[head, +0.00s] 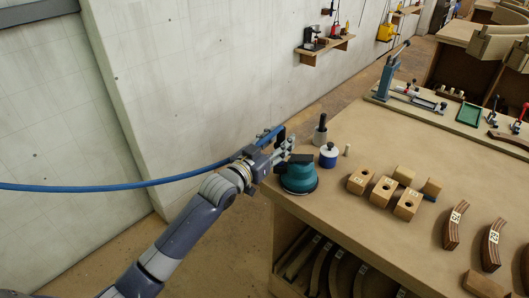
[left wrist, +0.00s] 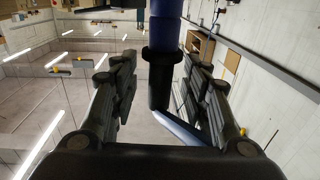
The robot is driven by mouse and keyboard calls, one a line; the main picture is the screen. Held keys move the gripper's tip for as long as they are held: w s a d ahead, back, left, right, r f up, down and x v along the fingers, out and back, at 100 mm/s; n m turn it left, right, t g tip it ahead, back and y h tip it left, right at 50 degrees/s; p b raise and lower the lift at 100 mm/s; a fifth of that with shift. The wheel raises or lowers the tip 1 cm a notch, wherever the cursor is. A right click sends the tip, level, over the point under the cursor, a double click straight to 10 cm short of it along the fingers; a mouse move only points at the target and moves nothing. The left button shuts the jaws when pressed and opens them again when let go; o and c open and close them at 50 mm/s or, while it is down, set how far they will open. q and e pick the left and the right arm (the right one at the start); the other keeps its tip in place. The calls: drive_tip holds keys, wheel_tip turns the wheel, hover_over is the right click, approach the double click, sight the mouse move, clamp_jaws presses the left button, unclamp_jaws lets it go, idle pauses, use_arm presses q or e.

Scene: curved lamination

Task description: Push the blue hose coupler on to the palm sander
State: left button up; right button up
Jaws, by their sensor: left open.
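The teal palm sander (head: 299,178), with a dark top part, stands upright at the bench's near left corner. My left gripper (head: 284,148) is beside and above it at the bench edge. The blue hose (head: 115,186) runs in from the left to this gripper. In the left wrist view, the coupler (left wrist: 160,75), blue above with a black collar and black end, lies between the two spread fingers of the left gripper (left wrist: 163,88). Gaps show on both sides of it. Whether the coupler touches the sander cannot be told. My right gripper is not in view.
A blue-and-white pot (head: 329,156), a dark handled tool (head: 320,131) and a small pale peg (head: 347,150) stand close behind the sander. Several wooden blocks (head: 383,190) and curved laminated pieces (head: 454,225) lie to the right. A wall (head: 230,70) is at the left.

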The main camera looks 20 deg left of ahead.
use_arm(q)
drive_tip(key=v, duration=1.1)
drive_tip(key=a+f+n+g+y, duration=0.1)
drive_tip(key=a+f+g+y, duration=0.1)
drive_tip(key=f, duration=0.9)
drive_tip(key=a+f+n+g+y, duration=0.1)
drive_tip(key=a+f+g, duration=0.15)
drive_tip(key=f, duration=0.75)
drive_tip(key=s+f+g, duration=0.1)
drive_tip(key=s+f, duration=0.2)
drive_tip(key=f, duration=0.3)
drive_tip(key=s+a+f+g+y, duration=0.1)
drive_tip(key=s+f, duration=0.2)
drive_tip(key=f, duration=0.3)
drive_tip(key=s+f+g, duration=0.1)
drive_tip(key=s+f, duration=0.2)
drive_tip(key=f, duration=0.3)
drive_tip(key=s+d+f+g+y, duration=0.1)
drive_tip(key=s+f+g, duration=0.4)
drive_tip(key=s+f, duration=1.25)
drive_tip(key=s+d+f+g, duration=0.2)
drive_tip(key=s+f, duration=0.1)
drive_tip(key=s, duration=0.8)
drive_tip(key=s+d+f+m+g, duration=0.1)
drive_tip(key=s+f, duration=0.3)
drive_tip(key=s, duration=0.7)
drive_tip(key=shift+d+f+g, duration=0.2)
drive_tip(key=shift+d+g, duration=0.25)
drive_tip(key=shift+d, duration=0.15)
